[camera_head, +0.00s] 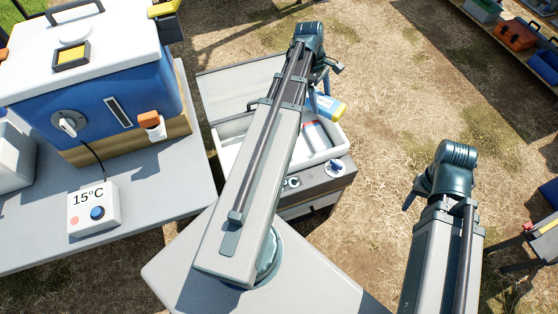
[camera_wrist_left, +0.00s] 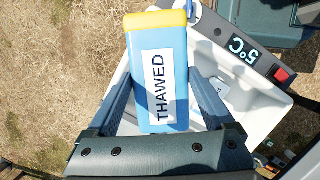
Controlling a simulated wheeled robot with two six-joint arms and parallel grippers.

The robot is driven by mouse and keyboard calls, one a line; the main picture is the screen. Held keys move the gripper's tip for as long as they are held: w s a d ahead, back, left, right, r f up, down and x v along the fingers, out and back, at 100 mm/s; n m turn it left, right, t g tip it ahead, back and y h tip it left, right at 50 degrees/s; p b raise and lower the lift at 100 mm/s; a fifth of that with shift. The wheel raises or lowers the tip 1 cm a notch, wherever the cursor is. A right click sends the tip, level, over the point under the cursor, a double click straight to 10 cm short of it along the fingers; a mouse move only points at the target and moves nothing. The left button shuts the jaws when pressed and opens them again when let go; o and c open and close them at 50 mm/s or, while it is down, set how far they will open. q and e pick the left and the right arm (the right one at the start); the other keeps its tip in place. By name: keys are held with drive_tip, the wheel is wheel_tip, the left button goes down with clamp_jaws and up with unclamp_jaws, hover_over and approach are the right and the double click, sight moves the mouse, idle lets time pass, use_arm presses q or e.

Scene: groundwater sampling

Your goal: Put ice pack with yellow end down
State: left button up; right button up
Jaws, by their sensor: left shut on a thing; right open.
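The ice pack with the yellow end (camera_wrist_left: 161,75) is a blue block with a white label reading THAWED. My left gripper (camera_wrist_left: 162,103) is shut on its sides, with the yellow end pointing away from the palm. In the head view the pack (camera_head: 328,106) shows beyond the white bin's far edge, partly hidden by my left gripper (camera_head: 319,95). The wrist view shows it partly over the bin and partly over grass; its height is unclear. My right gripper (camera_head: 410,197) is open at the right, away from the pack, its fingers only partly visible.
The white open bin (camera_head: 333,153) holds a pale item with red; its display reads 5°C. At left, a blue cooler (camera_head: 110,100) and a 15°C box (camera_head: 94,208) stand on a grey table (camera_head: 150,190). Dry grass lies beyond. A shelf with toolboxes (camera_head: 515,35) is at top right.

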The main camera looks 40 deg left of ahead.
use_arm(q)
drive_tip(key=s+a+f+m+b, duration=0.2)
drive_tip(key=f+b, duration=0.5)
drive_tip(key=f, duration=0.1)
drive_tip(key=s+a+f+m+g+b, duration=0.1)
drive_tip(key=s+a+f+m+b, duration=0.1)
drive_tip(key=f+b, duration=0.5)
drive_tip(key=s+a+f+m+g+b, duration=0.1)
drive_tip(key=a+f+m+b, duration=0.1)
drive_tip(key=f+b, duration=0.5)
drive_tip(key=shift+s+f+m, duration=0.4)
drive_tip(key=shift+f+m, duration=0.1)
drive_tip(key=shift+f, duration=0.35)
drive_tip(key=shift+r, duration=0.15)
drive_tip(key=o, duration=1.3)
drive_tip(key=shift+o, duration=0.8)
